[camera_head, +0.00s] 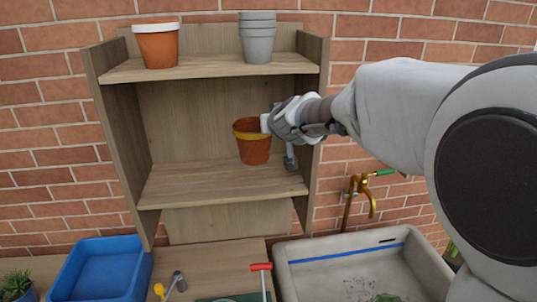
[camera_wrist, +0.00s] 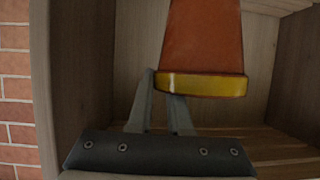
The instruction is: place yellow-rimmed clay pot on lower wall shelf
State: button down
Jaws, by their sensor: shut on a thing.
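The yellow-rimmed clay pot (camera_head: 254,149) is terracotta with a yellow band at its rim. It is upright inside the wall shelf unit, at the lower shelf (camera_head: 200,190), right of the middle. Its base shows near the back edge of that board; I cannot tell whether it touches. My gripper (camera_head: 267,122) comes in from the right and is shut on the pot's rim. In the wrist view, the pot (camera_wrist: 203,45) appears with its rim downward in the picture, and my gripper (camera_wrist: 163,82) has its fingers at the rim. The pot's base is cut off there.
A white-rimmed clay pot (camera_head: 158,47) and stacked grey pots (camera_head: 258,40) stand on the upper shelf (camera_head: 210,68). The lower shelf's left side is bare. Below are a blue bin (camera_head: 103,262), a stone sink (camera_head: 350,262) and a brass tap (camera_head: 361,190).

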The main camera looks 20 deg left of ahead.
aim_at(254, 147)
jog(key=w+a+f+b, duration=0.1)
jog(key=a+f, duration=0.9)
jog(key=shift+w+a+f+b, duration=0.2)
jog(key=shift+w+a+b, duration=0.1)
jog(key=c, duration=0.8)
grip_release()
jog(key=shift+f, duration=0.15)
jog(key=shift+c, duration=0.2)
jog(key=v, duration=1.2)
